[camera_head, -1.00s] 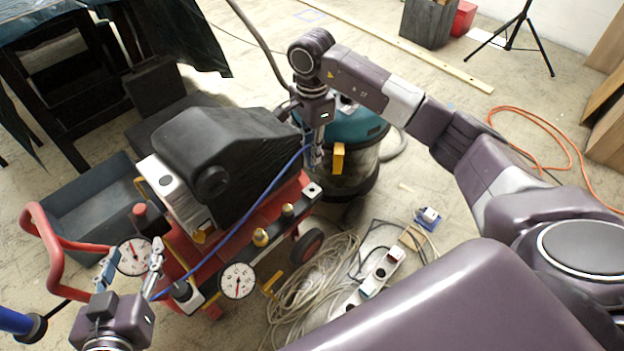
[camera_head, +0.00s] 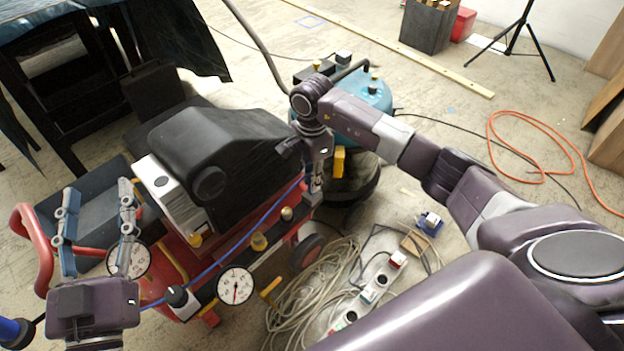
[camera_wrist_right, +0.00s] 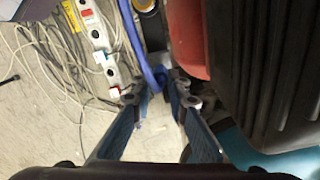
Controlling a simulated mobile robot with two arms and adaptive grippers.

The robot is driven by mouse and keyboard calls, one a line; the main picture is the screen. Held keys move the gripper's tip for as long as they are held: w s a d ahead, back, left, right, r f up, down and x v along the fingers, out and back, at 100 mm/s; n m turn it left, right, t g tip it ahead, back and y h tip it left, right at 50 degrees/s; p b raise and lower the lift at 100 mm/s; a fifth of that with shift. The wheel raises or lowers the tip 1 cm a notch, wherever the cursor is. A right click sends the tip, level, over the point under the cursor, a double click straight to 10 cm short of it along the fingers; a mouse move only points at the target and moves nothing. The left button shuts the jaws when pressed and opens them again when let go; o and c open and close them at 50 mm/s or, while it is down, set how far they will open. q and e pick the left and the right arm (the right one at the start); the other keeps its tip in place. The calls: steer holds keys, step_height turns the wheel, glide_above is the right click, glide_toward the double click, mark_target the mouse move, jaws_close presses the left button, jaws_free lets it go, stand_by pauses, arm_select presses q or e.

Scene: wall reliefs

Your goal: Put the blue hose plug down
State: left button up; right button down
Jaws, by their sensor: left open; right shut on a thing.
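The blue hose (camera_head: 272,212) runs up across the front of the red compressor (camera_head: 208,312) to my right gripper (camera_head: 316,188). In the right wrist view, my right gripper (camera_wrist_right: 160,94) is shut on the hose's end, and the blue hose (camera_wrist_right: 142,52) leads away between its fingers. The plug itself is mostly hidden by the fingers. The right gripper is at the compressor's right end, beside the teal vacuum-like tank (camera_head: 372,92). My left gripper (camera_head: 97,195) is open and empty, over the compressor's left end near the gauge (camera_head: 130,258).
A black ribbed cover (camera_head: 215,150) tops the compressor. A second gauge (camera_head: 236,286) faces front. A power strip (camera_head: 372,290) and coiled pale cable (camera_head: 312,305) lie on the floor. An orange hose (camera_head: 535,120) lies at right, with bare floor around it.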

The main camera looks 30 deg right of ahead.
arm_select(q)
steer(key=shift+r, duration=0.1)
arm_select(e)
steer(key=shift+f, duration=0.1)
steer(key=c, duration=1.9)
jaws_free()
arm_select(q)
steer(key=shift+s+r, duration=0.1)
steer(key=shift+r, duration=0.2)
steer(key=shift+f, duration=0.1)
arm_select(e)
step_height(320, 180, up, 6)
steer(key=shift+f+p, duration=0.1)
steer(key=shift+p, duration=0.8)
arm_select(q)
steer(key=s+a+f+g+y, duration=0.1)
steer(key=f+g, duration=0.3)
steer(key=f, duration=0.4)
steer(key=s+a+f+g+y+p, duration=0.1)
steer(key=f+g, duration=0.3)
steer(key=f, duration=0.5)
steer(key=shift+s+a+f+g+y+p, duration=0.35)
steer(key=shift+s+a, duration=0.25)
steer(key=shift+s, duration=0.2)
arm_select(e)
step_height(320, 180, up, 6)
steer(key=shift+r, duration=0.25)
steer(key=shift+f, duration=0.1)
